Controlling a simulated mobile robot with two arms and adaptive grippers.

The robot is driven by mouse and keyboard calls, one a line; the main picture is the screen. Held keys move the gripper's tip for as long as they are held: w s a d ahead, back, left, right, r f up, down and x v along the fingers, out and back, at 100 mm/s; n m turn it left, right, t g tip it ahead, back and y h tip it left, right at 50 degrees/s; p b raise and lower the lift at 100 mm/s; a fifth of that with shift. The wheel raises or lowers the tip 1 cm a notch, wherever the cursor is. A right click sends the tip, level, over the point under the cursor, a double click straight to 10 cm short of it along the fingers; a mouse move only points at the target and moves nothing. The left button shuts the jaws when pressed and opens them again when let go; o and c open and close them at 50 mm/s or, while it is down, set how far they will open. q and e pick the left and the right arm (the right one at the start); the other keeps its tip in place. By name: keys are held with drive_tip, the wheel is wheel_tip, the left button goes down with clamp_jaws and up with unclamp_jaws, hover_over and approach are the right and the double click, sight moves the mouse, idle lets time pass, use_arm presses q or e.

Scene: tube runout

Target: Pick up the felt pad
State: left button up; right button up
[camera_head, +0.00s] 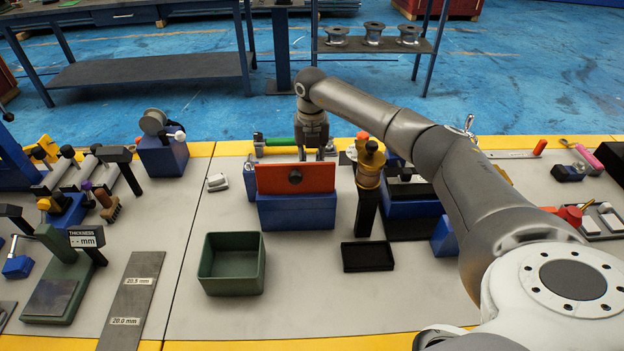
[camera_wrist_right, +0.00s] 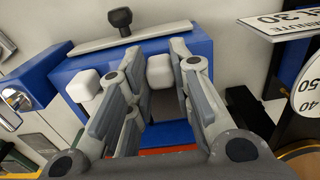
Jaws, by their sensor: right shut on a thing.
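My right gripper (camera_head: 314,152) reaches down behind the red panel of the blue box near the table's back edge. In the right wrist view its fingers (camera_wrist_right: 160,82) stand on either side of a small white rounded block, and they are shut on it. This white block (camera_wrist_right: 160,70) looks like the felt pad, but I cannot be sure. A similar white block (camera_wrist_right: 83,86) sits to the left, outside the fingers. In the head view the box and gripper hide both blocks. My left gripper is not in view.
The blue box (camera_head: 297,213) with its red panel (camera_head: 276,180) stands in front of the gripper. A green bin (camera_head: 231,287) and black tray (camera_head: 367,257) are nearer. A brass-topped post (camera_head: 370,165) stands close right. A small grey-white item (camera_head: 217,182) lies left, with bare table around it.

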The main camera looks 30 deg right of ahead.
drive_tip(key=shift+r, duration=0.1)
clamp_jaws()
drive_tip(key=shift+r, duration=0.6)
wheel_tip(320, 180, up, 17)
drive_tip(key=shift+f+b, duration=0.15)
drive_tip(key=shift+b, duration=0.3)
drive_tip(key=shift+o, duration=1.5)
unclamp_jaws()
clamp_jaws()
